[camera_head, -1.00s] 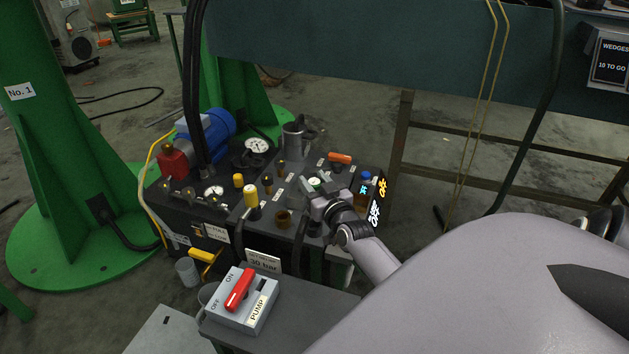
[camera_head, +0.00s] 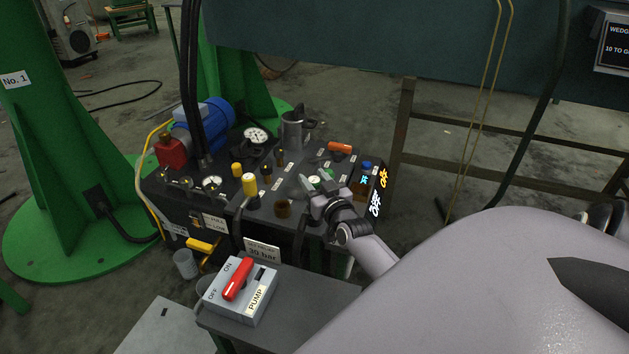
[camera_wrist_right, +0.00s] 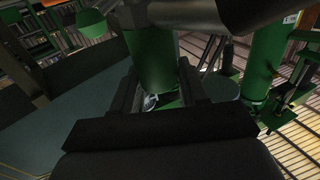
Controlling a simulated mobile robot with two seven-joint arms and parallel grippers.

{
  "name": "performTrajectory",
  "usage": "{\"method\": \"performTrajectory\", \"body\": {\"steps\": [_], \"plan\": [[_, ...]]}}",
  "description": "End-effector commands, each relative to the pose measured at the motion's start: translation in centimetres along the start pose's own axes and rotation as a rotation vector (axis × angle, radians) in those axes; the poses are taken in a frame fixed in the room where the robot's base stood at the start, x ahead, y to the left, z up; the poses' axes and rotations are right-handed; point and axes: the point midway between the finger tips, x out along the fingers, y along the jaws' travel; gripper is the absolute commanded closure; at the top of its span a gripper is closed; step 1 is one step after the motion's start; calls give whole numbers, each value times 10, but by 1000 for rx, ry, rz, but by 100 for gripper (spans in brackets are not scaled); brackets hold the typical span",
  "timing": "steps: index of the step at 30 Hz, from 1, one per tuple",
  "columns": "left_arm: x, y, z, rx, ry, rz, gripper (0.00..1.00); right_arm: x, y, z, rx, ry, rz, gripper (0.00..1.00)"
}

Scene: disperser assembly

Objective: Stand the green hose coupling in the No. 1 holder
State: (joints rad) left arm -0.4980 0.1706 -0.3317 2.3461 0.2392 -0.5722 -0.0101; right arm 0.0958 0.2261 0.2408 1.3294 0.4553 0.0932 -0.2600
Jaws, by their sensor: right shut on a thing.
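My right gripper (camera_head: 316,188) is low over the right part of the dark panel on top of the pump unit. In the right wrist view a green cylindrical piece (camera_wrist_right: 155,62), which looks like the green hose coupling, stands between the two dark fingers, and the gripper is shut on it. In the head view a small green and white round end (camera_head: 314,180) shows at the fingertips. I cannot tell whether it touches the panel. Small holders and labels on the panel are too small to read, so I cannot pick out the No. 1 holder. My left gripper is not in view.
The panel also carries a brown cup (camera_head: 283,208), a yellow-topped handle (camera_head: 249,184), a grey jug (camera_head: 293,130), an orange-handled part (camera_head: 340,147) and a blue-capped bottle (camera_head: 366,168). A pump switch box (camera_head: 241,290) stands in front. A green column marked No. 1 (camera_head: 45,150) is left.

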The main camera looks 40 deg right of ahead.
Motion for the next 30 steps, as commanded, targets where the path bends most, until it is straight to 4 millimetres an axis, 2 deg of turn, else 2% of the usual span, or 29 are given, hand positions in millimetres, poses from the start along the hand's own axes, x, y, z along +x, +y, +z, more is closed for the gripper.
{"method": "performTrajectory", "body": {"steps": [30], "plan": [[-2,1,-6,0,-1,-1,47,0,0,-2,0,5,0,100]]}}
